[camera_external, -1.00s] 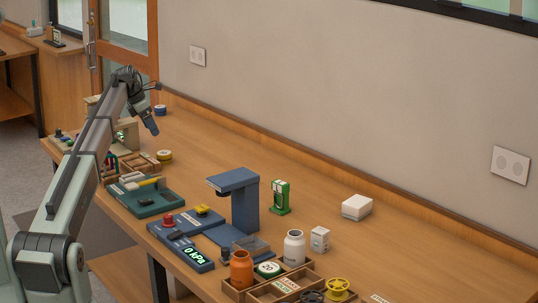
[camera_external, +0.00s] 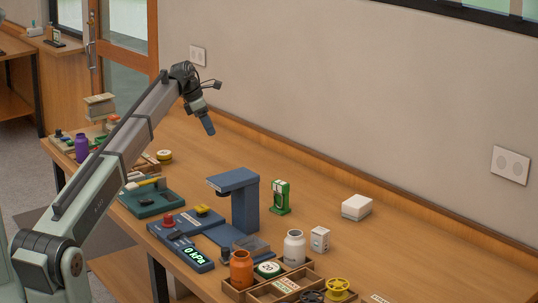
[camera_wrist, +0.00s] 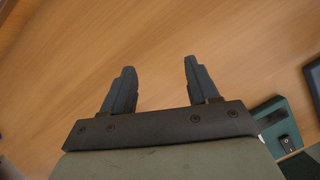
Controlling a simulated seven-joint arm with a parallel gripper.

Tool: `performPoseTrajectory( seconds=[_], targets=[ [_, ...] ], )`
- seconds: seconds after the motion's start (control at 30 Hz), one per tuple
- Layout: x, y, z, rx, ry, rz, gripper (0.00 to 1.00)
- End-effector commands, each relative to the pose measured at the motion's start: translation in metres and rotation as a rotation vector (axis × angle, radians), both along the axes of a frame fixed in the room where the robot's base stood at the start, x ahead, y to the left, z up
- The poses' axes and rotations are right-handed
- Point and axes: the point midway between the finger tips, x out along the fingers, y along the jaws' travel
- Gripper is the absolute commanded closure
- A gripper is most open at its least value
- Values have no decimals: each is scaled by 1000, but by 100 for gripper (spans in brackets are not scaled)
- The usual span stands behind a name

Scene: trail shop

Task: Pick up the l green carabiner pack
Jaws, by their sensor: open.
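A green pack (camera_external: 280,197) with a pale front and a dark item on it stands upright on the table, just right of the blue press-like stand in the external view. It looks like the green carabiner pack, but its lettering is too small to read. My gripper (camera_external: 210,130) is up above the back part of the table, to the left of and farther back than the pack, well apart from it. In the wrist view my gripper (camera_wrist: 158,80) is open and empty, with bare wood tabletop beyond its fingers. The pack is not seen in the wrist view.
The blue stand (camera_external: 232,182) rises tall beside the pack. A white box (camera_external: 356,207), a white jar (camera_external: 294,248) and an orange jar (camera_external: 241,269) stand nearby. A green tray (camera_external: 150,202) lies left. The table behind the stand is clear.

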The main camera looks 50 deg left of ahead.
Motion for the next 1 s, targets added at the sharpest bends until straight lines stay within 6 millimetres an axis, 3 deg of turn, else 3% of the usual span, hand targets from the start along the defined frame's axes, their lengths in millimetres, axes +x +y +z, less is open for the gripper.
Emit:
performPoseTrajectory(
  seconds=[0.03, 0.2, 0.5, 0.7, 1.0],
  targets=[
    [15, -28, 4, 3, -4, -35, 40],
    [52, -110, 15, 10, -16, -136, 40],
    [90, -259, 34, 44, -25, -307, 40],
    [92, -341, 43, 80, -11, -406, 40],
    [71, -418, 52, 161, 35, -556, 40]
  ],
)
